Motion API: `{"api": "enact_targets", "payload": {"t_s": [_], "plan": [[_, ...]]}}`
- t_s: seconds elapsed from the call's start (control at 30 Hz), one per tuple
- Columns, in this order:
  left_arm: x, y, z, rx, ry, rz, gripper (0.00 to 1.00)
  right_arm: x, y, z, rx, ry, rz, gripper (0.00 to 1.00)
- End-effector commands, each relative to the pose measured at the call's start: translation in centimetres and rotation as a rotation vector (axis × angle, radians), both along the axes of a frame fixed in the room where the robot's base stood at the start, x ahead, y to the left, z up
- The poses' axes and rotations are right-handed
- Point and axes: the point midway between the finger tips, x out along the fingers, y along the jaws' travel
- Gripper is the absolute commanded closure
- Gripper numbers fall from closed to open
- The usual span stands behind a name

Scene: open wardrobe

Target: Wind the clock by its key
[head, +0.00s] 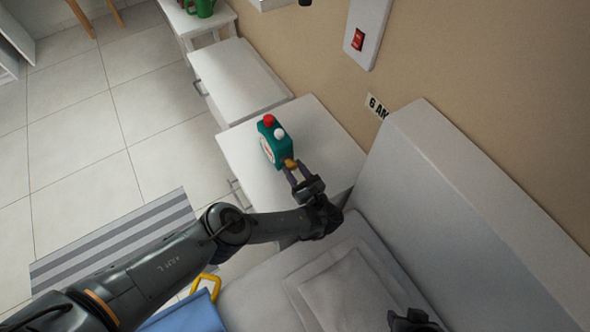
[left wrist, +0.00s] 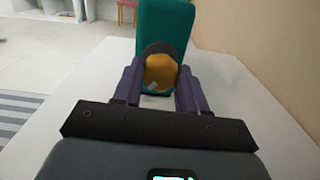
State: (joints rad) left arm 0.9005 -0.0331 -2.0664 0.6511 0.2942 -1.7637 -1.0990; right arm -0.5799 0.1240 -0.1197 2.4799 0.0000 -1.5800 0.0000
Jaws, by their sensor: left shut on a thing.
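The clock (head: 275,142) is a teal box with a pale face on its left side and a red and a white knob on top. It stands upright on a white bedside cabinet. It also shows in the left wrist view (left wrist: 165,28). Its key (head: 290,163) is a brass-coloured piece on the side facing my arm, and in the left wrist view the key (left wrist: 160,73) sits between the fingers. My left gripper (head: 293,171) is shut on the key. My right gripper (head: 412,320) shows only in part at the bottom edge, and its fingers cannot be made out.
The white cabinet top (head: 325,130) is clear around the clock. A grey headboard (head: 470,190) and bed stand at the right. A red switch (head: 358,39) is on the wall panel. A striped rug (head: 110,245) and a blue thing with a yellow handle (head: 207,283) lie lower left.

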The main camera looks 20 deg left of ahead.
Motion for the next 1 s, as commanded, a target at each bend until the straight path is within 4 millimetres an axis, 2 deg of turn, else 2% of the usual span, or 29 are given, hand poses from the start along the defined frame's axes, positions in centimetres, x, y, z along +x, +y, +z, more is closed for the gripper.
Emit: {"api": "enact_targets", "payload": {"t_s": [0.27, 0.53, 1.0], "plan": [[0.0, 0.0, 0.2, 0.045, 0.06, 0.001, 0.89, 0.0, 0.2, 0.6, 0.007, 0.0, -0.004, 0.57], [0.1, 0.0, 0.2, 0.16, 0.207, 0.002, 0.89, 0.0, 0.2, 1.1, 0.008, -0.001, -0.006, 0.57], [0.1, -0.1, 0.0, 0.337, 0.441, 0.0, 0.89, 0.0, 0.0, 0.9, 0.0, 0.0, 0.001, 0.57]]}}
